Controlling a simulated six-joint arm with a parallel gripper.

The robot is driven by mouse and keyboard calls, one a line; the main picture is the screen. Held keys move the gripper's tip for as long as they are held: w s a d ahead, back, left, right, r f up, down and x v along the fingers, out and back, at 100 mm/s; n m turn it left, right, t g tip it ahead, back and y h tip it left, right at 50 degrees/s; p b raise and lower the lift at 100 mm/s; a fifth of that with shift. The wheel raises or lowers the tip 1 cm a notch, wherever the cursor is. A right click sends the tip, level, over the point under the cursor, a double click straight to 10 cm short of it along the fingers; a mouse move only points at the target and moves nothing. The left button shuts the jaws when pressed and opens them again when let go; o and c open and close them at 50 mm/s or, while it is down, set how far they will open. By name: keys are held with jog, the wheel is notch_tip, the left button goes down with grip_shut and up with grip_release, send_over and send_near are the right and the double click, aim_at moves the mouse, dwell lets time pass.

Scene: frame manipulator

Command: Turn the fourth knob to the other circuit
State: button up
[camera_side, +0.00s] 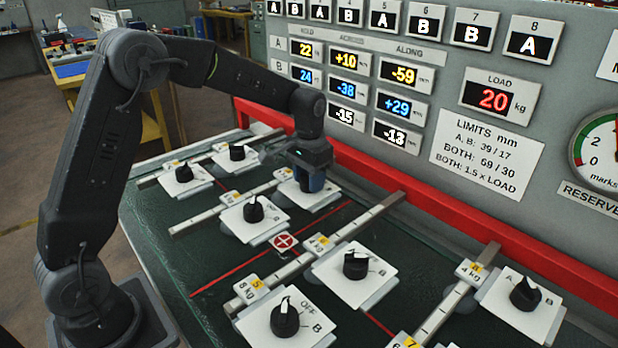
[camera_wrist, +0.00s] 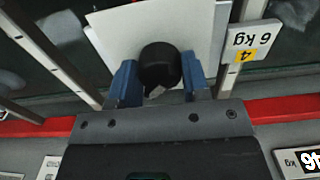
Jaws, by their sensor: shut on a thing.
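The fourth knob (camera_wrist: 160,64) is black and round, on a white plate (camera_wrist: 112,35) beside a tag (camera_wrist: 247,47) marked 4 and 6 kg. In the wrist view my gripper (camera_wrist: 160,78) has one blue finger on each side of the knob, closed on it. In the side view my gripper (camera_side: 312,183) reaches down over the plate (camera_side: 322,197) near the red rail and hides the knob.
Other black knobs on white plates stand around, including one at left (camera_side: 253,210), one nearer the middle (camera_side: 355,265) and one at right (camera_side: 525,293). A red rail (camera_side: 440,222) runs along the panel's foot. The load display (camera_side: 494,98) reads 20 kg.

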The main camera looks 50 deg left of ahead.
jog(key=shift+r, duration=0.1)
dwell(0.3)
jog(key=o, duration=0.9)
jog(key=shift+o, duration=0.2)
notch_tip(320, 180, up, 14)
jog(key=shift+s, duration=0.1)
jog(key=s+d+r+t, duration=0.2)
jog(key=s, duration=0.5)
jog(key=s+d+r+t, duration=0.1)
jog(key=s+d, duration=0.1)
jog(key=s, duration=0.5)
jog(key=s+f+t, duration=0.1)
jog(key=s+f, duration=0.2)
jog(key=s, duration=0.3)
jog(key=s+d+f+t, duration=0.1)
jog(key=s+f, duration=0.1)
jog(key=s, duration=0.4)
jog(key=shift+s+d+f+t, duration=0.25)
jog(key=shift+d+f+t, duration=0.05)
jog(key=shift+f, duration=0.1)
